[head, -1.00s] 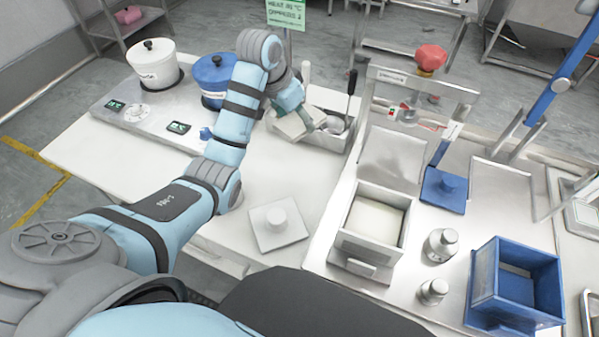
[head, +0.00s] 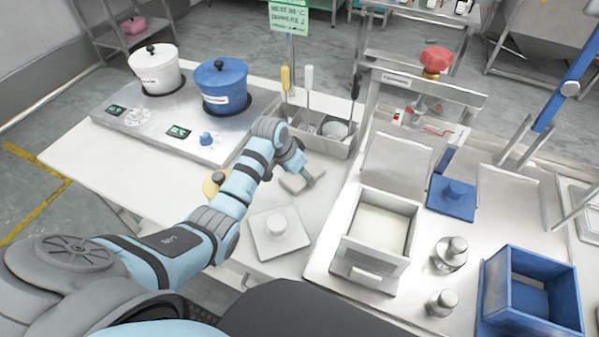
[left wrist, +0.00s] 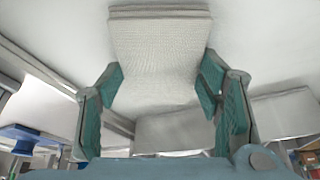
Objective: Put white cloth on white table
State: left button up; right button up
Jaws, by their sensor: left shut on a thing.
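The white cloth (head: 291,184) is a folded flat pad. My left gripper (head: 302,176) is shut on it, low over the white table (head: 95,168), between the utensil bin and a square white lid. In the left wrist view the cloth (left wrist: 160,45) lies between the two green-lined fingers of the gripper (left wrist: 160,88) and reaches out beyond them. I cannot tell whether the cloth touches the table. My right gripper is not in view.
A square white lid with a knob (head: 278,236) lies in front of the cloth. A metal utensil bin (head: 325,142) stands behind it. A cooker with a white pot (head: 155,72) and a blue pot (head: 222,88) is at left. A metal press box (head: 378,240) stands at right.

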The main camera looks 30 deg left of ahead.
pick_arm(q)
jog(key=o, duration=1)
jog(key=shift+a+r, duration=0.1)
jog(key=shift+r, duration=0.3)
jog(key=p+v, duration=0.3)
jog(key=v, duration=0.8)
jog(key=shift+s+r, duration=0.1)
jog(key=shift+s, duration=0.1)
